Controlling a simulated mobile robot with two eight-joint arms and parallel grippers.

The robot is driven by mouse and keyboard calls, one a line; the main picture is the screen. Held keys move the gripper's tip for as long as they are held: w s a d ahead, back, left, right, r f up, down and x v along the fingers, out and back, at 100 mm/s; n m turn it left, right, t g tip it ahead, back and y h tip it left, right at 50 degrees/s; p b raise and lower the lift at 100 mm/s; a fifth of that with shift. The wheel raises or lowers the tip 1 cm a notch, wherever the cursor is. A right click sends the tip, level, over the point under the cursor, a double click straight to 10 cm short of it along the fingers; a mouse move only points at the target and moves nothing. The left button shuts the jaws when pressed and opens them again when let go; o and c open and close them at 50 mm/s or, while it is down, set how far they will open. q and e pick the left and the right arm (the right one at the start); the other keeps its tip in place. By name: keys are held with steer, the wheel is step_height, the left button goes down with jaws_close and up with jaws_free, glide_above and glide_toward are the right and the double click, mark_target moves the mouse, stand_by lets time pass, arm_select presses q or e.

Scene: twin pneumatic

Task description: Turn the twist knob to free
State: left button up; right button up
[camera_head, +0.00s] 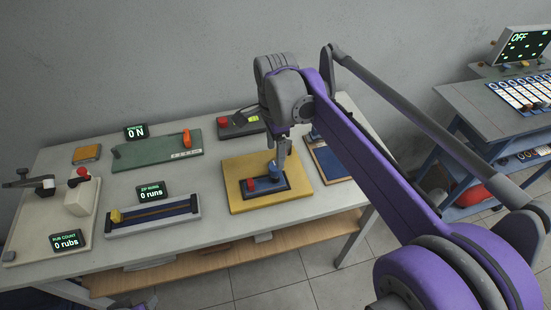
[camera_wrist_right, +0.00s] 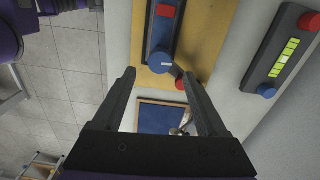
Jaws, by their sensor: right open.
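A blue twist knob (camera_head: 274,174) stands on a dark panel on a yellow board (camera_head: 240,206), beside a red block (camera_head: 250,184). In the right wrist view the blue knob (camera_wrist_right: 159,62) has a light grey pointer, and a small red spot (camera_wrist_right: 181,84) sits close to it. My right gripper (camera_head: 282,158) points down over the knob. In the right wrist view its two fingers (camera_wrist_right: 156,75) are apart with nothing between them. The knob shows at the fingertips; I cannot tell whether they touch it.
A blue framed board (camera_head: 328,163) lies right of the yellow board. A dark box (camera_head: 237,127) with a red button lies behind it. A slider track (camera_head: 152,216) and a green board (camera_head: 158,154) lie to the left. Another workbench stands at the right.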

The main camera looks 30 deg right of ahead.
mark_target(275, 166)
step_height(275, 166, up, 6)
steer(key=shift+f, duration=0.15)
stand_by(0.5)
steer(key=s+a+f+n+t, duration=0.2)
steer(key=s+a+f+n, duration=0.1)
steer(key=s+f+n, duration=0.4)
steer(key=s+a+f+n+t, duration=0.3)
steer(key=s+f+n, duration=0.5)
steer(key=n, duration=0.5)
step_height(275, 166, down, 2)
steer(key=shift+s+a+f, duration=0.1)
steer(key=shift+s+a, duration=0.2)
steer(key=shift+a, duration=0.1)
